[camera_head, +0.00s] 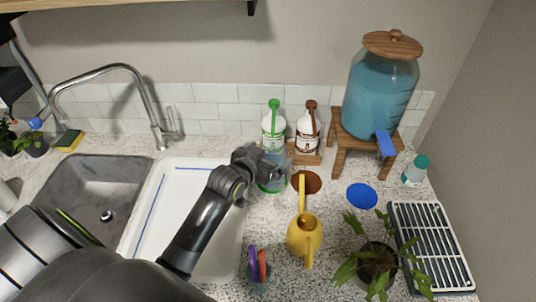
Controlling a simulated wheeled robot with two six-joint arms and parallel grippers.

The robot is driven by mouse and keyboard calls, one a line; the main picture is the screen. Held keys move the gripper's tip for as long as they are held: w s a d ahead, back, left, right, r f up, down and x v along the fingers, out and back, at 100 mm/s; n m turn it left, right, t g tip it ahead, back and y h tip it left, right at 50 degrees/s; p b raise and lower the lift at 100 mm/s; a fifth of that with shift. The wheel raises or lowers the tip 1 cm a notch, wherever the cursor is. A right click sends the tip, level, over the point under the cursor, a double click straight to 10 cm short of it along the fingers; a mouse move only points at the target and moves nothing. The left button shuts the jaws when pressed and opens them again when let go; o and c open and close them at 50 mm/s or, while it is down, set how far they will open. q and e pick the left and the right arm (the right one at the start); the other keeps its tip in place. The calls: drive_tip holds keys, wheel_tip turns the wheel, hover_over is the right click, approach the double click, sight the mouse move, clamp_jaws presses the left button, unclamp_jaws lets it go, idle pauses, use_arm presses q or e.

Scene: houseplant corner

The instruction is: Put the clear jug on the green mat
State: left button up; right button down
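The clear jug (272,177) is see-through and hard to make out, right at the tip of my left arm in front of the white bottles. My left gripper (262,161) is at the jug's upper part, and its fingers blend with the jug, so I cannot tell whether they are closed on it. A green edge of the green mat (271,190) shows at the jug's bottom. The jug appears over this mat, but I cannot tell whether it touches it. My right gripper is out of view.
A brown round mat (312,183) and a blue round mat (362,195) lie to the right. A yellow watering can (303,235), a potted plant (377,264) and a drying rack (432,245) stand nearer. A large dispenser (379,95) stands on a wooden stand (341,142) behind.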

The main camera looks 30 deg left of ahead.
use_arm(q)
drive_tip(key=shift+r, duration=0.15)
drive_tip(key=b+v, duration=0.1)
drive_tip(key=v, duration=1.1)
drive_tip(key=shift+a, duration=0.15)
